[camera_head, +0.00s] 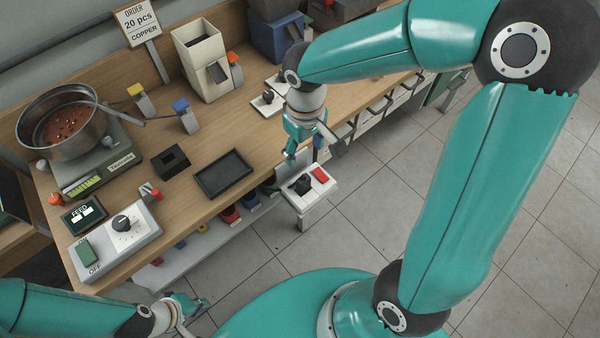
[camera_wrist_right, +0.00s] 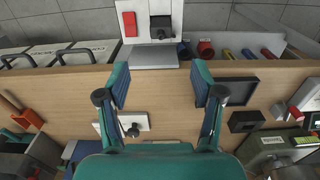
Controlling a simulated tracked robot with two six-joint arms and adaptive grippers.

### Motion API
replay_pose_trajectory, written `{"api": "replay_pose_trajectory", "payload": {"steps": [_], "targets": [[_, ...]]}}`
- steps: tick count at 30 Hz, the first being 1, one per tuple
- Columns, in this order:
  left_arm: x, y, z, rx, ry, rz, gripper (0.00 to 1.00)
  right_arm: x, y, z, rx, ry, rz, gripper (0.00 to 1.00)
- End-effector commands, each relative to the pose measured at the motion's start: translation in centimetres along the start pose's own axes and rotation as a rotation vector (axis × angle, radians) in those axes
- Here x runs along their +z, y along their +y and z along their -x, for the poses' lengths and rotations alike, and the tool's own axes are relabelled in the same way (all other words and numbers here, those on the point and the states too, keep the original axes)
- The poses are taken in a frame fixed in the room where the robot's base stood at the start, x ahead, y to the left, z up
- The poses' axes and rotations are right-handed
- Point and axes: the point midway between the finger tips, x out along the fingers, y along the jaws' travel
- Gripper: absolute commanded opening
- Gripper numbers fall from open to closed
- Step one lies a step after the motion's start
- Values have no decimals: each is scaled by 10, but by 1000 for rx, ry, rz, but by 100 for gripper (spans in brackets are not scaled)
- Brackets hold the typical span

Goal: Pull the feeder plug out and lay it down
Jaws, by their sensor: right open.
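No part is labelled as the feeder plug, and I cannot tell for sure which it is. A small red and grey piece (camera_head: 150,192) stands at the back edge of the feeder control box (camera_head: 145,238). A black block with a round stub (camera_head: 301,184) sits on a white stand (camera_head: 322,197) beside a red pad; in the right wrist view the block (camera_wrist_right: 161,27) is beyond my fingers. My right gripper (camera_head: 296,150) is open and empty near the bench's front edge; its spread fingers show in the wrist view (camera_wrist_right: 161,72). My left gripper (camera_head: 190,308) is low at bottom left, its jaws unclear.
A black tray (camera_head: 224,174) and black open box (camera_head: 171,161) lie on the bench. A bowl of copper pieces (camera_head: 72,122) stands at the left. A white hopper (camera_head: 200,60) and white plate (camera_head: 268,100) are further back. Floor in front is clear.

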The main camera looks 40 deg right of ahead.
Motion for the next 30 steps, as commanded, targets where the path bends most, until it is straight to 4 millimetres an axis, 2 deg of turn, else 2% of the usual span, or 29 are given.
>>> {"api": "replay_pose_trajectory", "payload": {"steps": [18,24,30], "targets": [[0,0,-1,0,0,0,0,2,-2,-118,-4,-6,3,67],[0,-2,-5,0,0,0,0,1,-2,-144,-3,-3,3,67],[0,-2,-6,0,0,0,0,0,-2,-154,-4,-1,2,67]]}}
